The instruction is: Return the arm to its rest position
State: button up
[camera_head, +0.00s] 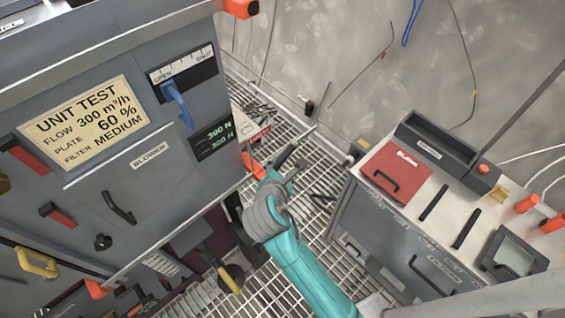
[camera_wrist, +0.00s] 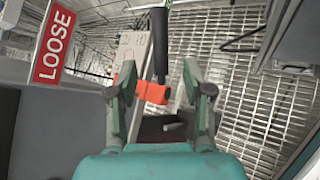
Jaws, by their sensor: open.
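My teal arm reaches up from the bottom of the head view over the grated floor. My gripper (camera_head: 286,160) is at its far end, in the gap between the grey test unit and the right-hand cabinet. In the wrist view my gripper (camera_wrist: 160,82) has its two fingers apart. Nothing is held between them. An orange block (camera_wrist: 152,92) and a dark upright bar (camera_wrist: 159,45) show beyond the fingers; I cannot tell how far off they are.
The grey test unit (camera_head: 163,162) with a blue lever (camera_head: 177,101) stands left. The cabinet (camera_head: 353,212) at right carries a red panel (camera_head: 398,170). A red LOOSE sign (camera_wrist: 54,45) is close at left in the wrist view. Grated floor (camera_head: 318,150) lies between.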

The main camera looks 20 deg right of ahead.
jog(key=shift+s+a+r, duration=0.3)
jog(key=shift+s, duration=0.15)
dwell(0.3)
jog(key=s+f+m+t+y, duration=0.1)
jog(key=s+f+m+y, duration=0.25)
jog(key=s, duration=0.55)
jog(key=s+f+m+t+y, duration=0.1)
jog(key=s+f+m+y, duration=0.1)
jog(key=s+f+m, duration=0.5)
jog(key=s+r+m+t, duration=0.1)
jog(key=s+r+m, duration=0.5)
jog(key=s, duration=0.4)
jog(key=s+r+m+t, duration=0.2)
jog(key=s+r+m, duration=0.4)
jog(key=s, duration=0.4)
jog(key=shift+s+d+r+y, duration=0.15)
jog(key=shift+d+r+y, duration=0.2)
jog(key=shift+d+r, duration=0.15)
